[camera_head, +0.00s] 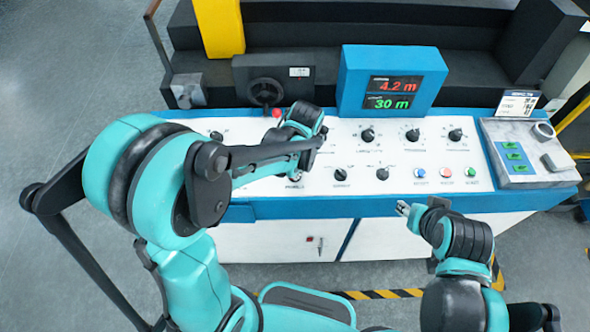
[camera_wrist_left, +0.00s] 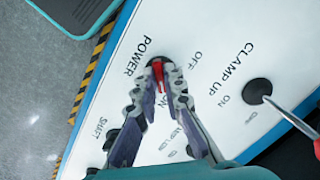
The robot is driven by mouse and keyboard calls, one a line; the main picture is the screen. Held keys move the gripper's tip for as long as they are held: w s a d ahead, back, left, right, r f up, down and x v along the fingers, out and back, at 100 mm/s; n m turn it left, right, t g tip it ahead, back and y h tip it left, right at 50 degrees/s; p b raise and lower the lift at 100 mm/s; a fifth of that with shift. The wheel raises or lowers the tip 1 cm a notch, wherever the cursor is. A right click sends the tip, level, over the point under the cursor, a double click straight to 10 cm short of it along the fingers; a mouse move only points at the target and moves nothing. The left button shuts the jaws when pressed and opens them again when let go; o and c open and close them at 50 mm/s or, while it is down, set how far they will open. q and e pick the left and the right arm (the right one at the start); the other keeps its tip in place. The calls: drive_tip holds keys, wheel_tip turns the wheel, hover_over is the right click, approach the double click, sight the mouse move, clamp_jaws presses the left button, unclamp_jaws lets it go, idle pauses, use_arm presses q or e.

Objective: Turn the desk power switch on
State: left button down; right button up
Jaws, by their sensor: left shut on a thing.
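The power switch (camera_wrist_left: 158,68) shows in the left wrist view as a dark round base with a red lever, beside the printed word POWER. ON and OFF are printed near it. My left gripper (camera_wrist_left: 162,82) is shut on the red lever, with a fingertip on each side. In the head view my left arm (camera_head: 262,158) reaches over the left part of the desk panel (camera_head: 325,155); it hides the switch and its own fingertips. My right gripper (camera_head: 403,208) hangs in front of the desk's front edge, apart from the panel; its opening is too small to tell.
A clamp lever (camera_wrist_left: 258,92) with a red tip stands close to my left gripper. Several black knobs (camera_head: 367,135) and coloured buttons (camera_head: 445,173) fill the panel. A blue display (camera_head: 390,85) reads 4.2 m and 30 m. Floor is free at left.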

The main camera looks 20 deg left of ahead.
use_arm(q)
drive_tip(key=c, duration=1.7)
unclamp_jaws()
drive_tip(key=shift+s+f, duration=0.1)
drive_tip(key=shift+s, duration=0.05)
drive_tip(key=shift+c, duration=0.2)
drive_tip(key=shift+o, duration=0.6)
drive_tip(key=shift+w, duration=0.2)
wheel_tip(320, 180, up, 12)
drive_tip(key=d, duration=0.1)
drive_tip(key=shift+s+d, duration=0.2)
drive_tip(key=shift+s, duration=0.2)
drive_tip(key=s+a+f+n+t+h+b, duration=0.1)
drive_tip(key=s+a+f+n+t+b, duration=0.3)
drive_tip(key=s, duration=0.5)
drive_tip(key=a+n+t, duration=0.1)
drive_tip(key=a+t, duration=0.1)
drive_tip(key=shift+s+f+n+t+b, duration=0.25)
drive_tip(key=shift+f+n+t+b, duration=0.05)
drive_tip(key=shift+f+n+b, duration=0.1)
